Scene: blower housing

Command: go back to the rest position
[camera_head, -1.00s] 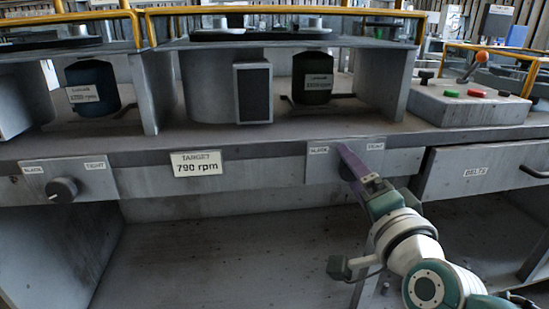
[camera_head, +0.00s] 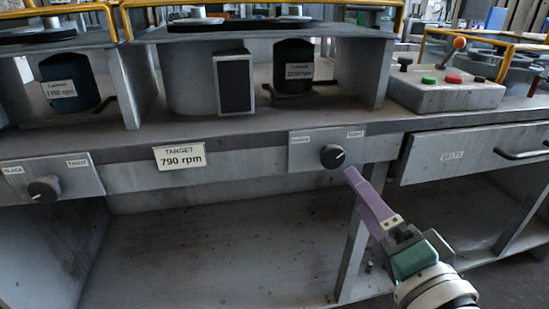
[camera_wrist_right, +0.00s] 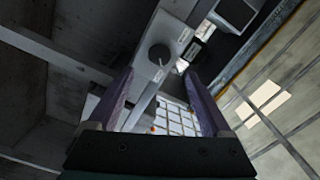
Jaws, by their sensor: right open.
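My right gripper (camera_head: 350,176) has purple fingers and is in front of the bench, just below and right of the right black knob (camera_head: 332,156). In the right wrist view the two fingers (camera_wrist_right: 160,95) are spread apart with nothing between them. The knob (camera_wrist_right: 159,55) shows beyond the fingertips there, apart from them. My left gripper is in neither current view.
The bench front carries a left knob (camera_head: 44,189), a "TARGET 790 rpm" label (camera_head: 179,156) and a belts drawer (camera_head: 470,151). A control box (camera_head: 445,90) with buttons and a lever stands at the right. The lower shelf (camera_head: 215,255) is empty.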

